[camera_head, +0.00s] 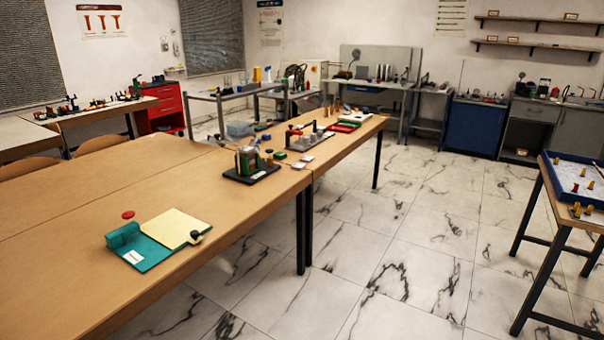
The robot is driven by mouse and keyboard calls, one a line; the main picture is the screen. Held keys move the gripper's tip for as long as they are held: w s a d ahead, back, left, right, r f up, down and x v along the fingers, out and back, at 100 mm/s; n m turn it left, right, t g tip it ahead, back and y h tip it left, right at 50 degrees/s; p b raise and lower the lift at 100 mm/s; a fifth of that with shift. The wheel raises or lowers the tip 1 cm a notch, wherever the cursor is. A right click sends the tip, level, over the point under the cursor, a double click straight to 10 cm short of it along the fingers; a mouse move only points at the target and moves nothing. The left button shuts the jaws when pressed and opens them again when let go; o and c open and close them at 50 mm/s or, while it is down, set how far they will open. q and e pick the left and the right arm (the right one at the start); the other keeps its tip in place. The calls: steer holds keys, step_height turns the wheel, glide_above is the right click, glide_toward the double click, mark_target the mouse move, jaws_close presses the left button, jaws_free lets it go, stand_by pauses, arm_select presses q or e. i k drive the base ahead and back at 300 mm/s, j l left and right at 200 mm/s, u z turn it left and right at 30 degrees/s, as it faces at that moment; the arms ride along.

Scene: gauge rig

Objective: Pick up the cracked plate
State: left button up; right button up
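No plate with a visible crack can be made out. A pale yellow flat plate (177,229) lies on a teal base (150,256) on the near wooden table. The base has a raised teal block (122,236) at its left and a small white label. A dark round knob (196,236) sits at the plate's right edge. Neither of my grippers is in view.
A red disc (128,214) lies behind the teal base. Farther along the long wooden table (60,262) stand a black-based rig (251,165) and a grey-based rig (305,138). A blue tray (585,178) is on a right-hand table. Marble floor (400,250) between is clear.

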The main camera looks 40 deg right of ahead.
mark_target(245, 149)
steer(key=i+l+z, duration=0.6)
steer(key=i+z, duration=0.15)
steer(key=z, duration=0.15)
steer(key=i+l, duration=0.15)
steer(key=i, duration=0.35)
steer(key=i+l+z, duration=0.15)
steer(key=i, duration=0.35)
steer(key=i+z, duration=0.5)
